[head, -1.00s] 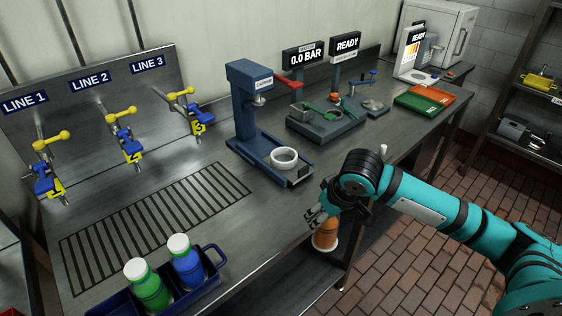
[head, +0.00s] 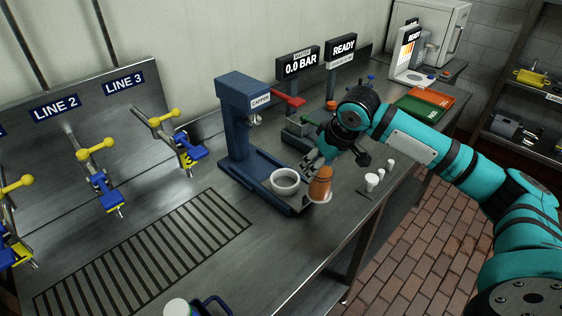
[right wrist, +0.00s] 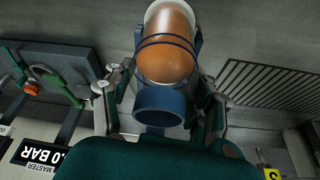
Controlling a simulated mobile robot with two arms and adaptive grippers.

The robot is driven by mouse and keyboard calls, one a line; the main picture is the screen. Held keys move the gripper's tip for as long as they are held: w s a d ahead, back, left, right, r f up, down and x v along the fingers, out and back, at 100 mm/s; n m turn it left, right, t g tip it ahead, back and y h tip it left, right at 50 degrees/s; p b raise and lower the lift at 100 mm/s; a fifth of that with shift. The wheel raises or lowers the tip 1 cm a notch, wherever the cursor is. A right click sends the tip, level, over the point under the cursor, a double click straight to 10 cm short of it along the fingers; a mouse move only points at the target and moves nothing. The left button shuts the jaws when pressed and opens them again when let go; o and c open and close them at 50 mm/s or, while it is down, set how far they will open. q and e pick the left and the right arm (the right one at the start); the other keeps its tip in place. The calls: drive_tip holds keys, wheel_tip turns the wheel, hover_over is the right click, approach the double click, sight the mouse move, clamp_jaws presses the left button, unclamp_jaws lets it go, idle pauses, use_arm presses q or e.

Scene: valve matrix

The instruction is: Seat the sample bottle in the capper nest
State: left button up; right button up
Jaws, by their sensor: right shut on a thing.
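The orange sample bottle (head: 321,181) is in my right gripper (head: 316,162), above the bench's front edge. A white rim shows at its lower end. In the right wrist view, the bottle (right wrist: 168,58) lies between the gripper's fingers (right wrist: 160,92), with a dark blue ring nearer the camera. The blue capper (head: 240,130) stands on the bench. Its nest, a white ring (head: 285,181) on the capper's base, looks empty. The bottle is just right of the nest in the head view and apart from it. My left gripper is out of view.
A small plate with white caps (head: 372,181) is right of the bottle. Yellow-handled valves (head: 99,150) line the left back panel. A slotted drain (head: 150,250) lies in front of them. A white bottle cap (head: 177,307) shows at the bottom edge.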

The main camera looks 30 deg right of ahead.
drive_tip(key=w+a+f+p, duration=0.1)
drive_tip(key=w, duration=0.2)
drive_tip(key=w+a+f+p, duration=0.1)
drive_tip(key=w+f+p, duration=0.1)
drive_tip(key=w, duration=0.2)
drive_tip(key=w+a+f+p, duration=0.1)
drive_tip(key=w+a, duration=0.1)
drive_tip(key=w, duration=0.2)
drive_tip(key=shift+w+a+f+p, duration=0.1)
drive_tip(key=shift+w+f+p, duration=0.1)
drive_tip(key=shift+p, duration=0.1)
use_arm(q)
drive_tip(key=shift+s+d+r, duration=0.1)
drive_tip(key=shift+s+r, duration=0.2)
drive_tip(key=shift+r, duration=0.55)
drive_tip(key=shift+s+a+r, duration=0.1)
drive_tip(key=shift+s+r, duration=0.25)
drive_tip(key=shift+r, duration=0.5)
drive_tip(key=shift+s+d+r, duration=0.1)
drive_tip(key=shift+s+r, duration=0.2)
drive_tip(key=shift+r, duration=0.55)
use_arm(e)
drive_tip(key=shift+s+a+f, duration=0.1)
drive_tip(key=shift+f, duration=0.05)
drive_tip(key=o, duration=1.4)
drive_tip(key=shift+c, duration=0.2)
